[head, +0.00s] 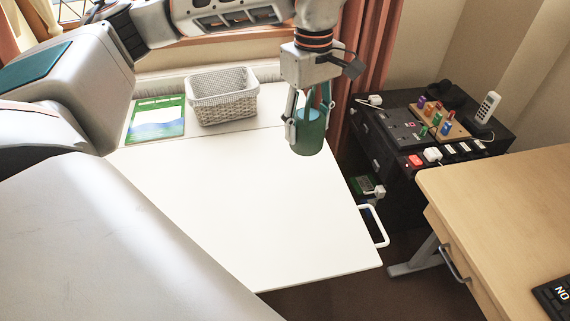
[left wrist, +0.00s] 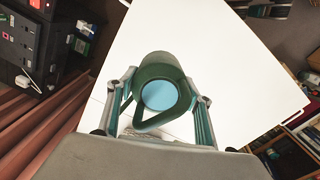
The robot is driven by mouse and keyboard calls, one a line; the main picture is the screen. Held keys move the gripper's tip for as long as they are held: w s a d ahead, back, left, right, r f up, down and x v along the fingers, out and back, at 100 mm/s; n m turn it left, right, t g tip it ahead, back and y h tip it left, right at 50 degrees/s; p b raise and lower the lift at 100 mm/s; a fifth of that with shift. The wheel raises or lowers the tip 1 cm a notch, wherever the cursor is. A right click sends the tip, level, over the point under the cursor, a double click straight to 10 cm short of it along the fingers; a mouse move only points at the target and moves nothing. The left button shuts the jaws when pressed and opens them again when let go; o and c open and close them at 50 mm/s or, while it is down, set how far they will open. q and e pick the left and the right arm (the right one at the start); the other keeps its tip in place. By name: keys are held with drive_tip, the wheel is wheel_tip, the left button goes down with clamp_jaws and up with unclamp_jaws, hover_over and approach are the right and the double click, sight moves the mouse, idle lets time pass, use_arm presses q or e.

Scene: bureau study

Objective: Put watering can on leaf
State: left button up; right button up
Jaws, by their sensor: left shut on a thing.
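The watering can (head: 308,138) is green with a light blue inside. My left gripper (head: 308,118) points down and is shut on it, one finger on each side. In the left wrist view the can (left wrist: 162,68) sits upright between the fingers, its handle loop toward the palm. The leaf (head: 240,205) is a flat white board with a white handle on its right edge. The can appears over the back right part of the leaf; whether its bottom touches cannot be told. My right gripper is not in view.
A white woven basket (head: 222,105) and a green-and-white booklet (head: 157,118) lie behind the leaf. A dark cabinet (head: 385,150) with small items stands at right, by a red curtain (head: 372,50). A wooden desk (head: 510,200) is front right. Most of the leaf is bare.

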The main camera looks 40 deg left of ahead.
use_arm(q)
drive_tip(key=a+n+p, duration=0.1)
drive_tip(key=n+p, duration=0.1)
drive_tip(key=a+n+p, duration=0.1)
drive_tip(key=n+p, duration=0.1)
drive_tip(key=shift+a+r, duration=0.15)
drive_tip(key=shift+a, duration=0.1)
drive_tip(key=shift+n, duration=0.3)
wheel_tip(320, 180, down, 21)
drive_tip(key=shift+r+b, duration=0.15)
drive_tip(key=shift+b, duration=0.55)
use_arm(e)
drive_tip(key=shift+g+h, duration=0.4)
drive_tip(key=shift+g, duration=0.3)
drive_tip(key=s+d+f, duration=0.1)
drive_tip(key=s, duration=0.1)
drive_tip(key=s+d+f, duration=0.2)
use_arm(q)
drive_tip(key=o, duration=1.3)
drive_tip(key=shift+o, duration=0.7)
wheel_tip(320, 180, up, 12)
drive_tip(key=p, duration=0.1)
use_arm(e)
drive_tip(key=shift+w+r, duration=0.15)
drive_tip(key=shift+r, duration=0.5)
